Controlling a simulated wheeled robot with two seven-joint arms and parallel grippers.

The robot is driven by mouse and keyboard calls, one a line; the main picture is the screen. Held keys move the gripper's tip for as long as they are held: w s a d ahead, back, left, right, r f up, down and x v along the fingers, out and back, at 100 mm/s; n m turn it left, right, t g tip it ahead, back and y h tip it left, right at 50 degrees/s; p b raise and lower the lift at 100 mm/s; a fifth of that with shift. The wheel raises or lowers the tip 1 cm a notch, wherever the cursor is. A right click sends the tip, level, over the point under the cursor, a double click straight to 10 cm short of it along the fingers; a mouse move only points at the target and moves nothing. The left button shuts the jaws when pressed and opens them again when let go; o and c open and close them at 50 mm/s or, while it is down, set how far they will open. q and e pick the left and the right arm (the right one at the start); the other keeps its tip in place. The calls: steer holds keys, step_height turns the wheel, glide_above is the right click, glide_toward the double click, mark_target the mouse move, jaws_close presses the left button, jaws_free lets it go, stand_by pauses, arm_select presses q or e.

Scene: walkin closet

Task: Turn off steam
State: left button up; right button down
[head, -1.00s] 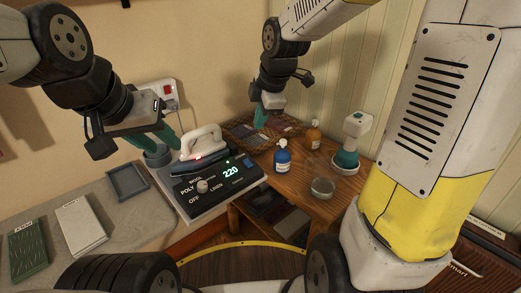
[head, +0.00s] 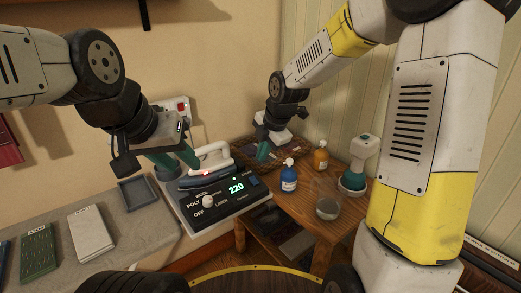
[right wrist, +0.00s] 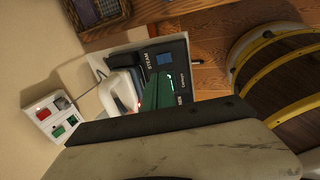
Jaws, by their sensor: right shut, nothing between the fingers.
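The ironing station's black control panel (head: 220,196) shows a lit 220, a white knob (head: 208,201) and a blue square button (head: 254,181). In the right wrist view the blue button (right wrist: 164,59) is beside the STEAM label. The white iron (head: 216,152) rests at the back of the station; it also shows in the right wrist view (right wrist: 119,90). My right gripper (head: 263,151) is shut and empty, behind and right of the panel. In its wrist view its green fingers (right wrist: 157,90) cover part of the panel. My left gripper (head: 180,162) is open beside the iron, with green fingers apart.
A wall box (head: 183,107) with a red switch is behind the left gripper. A woven tray (head: 292,151) is near the right gripper.

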mark_target(252, 178)
steer(key=x, duration=1.1)
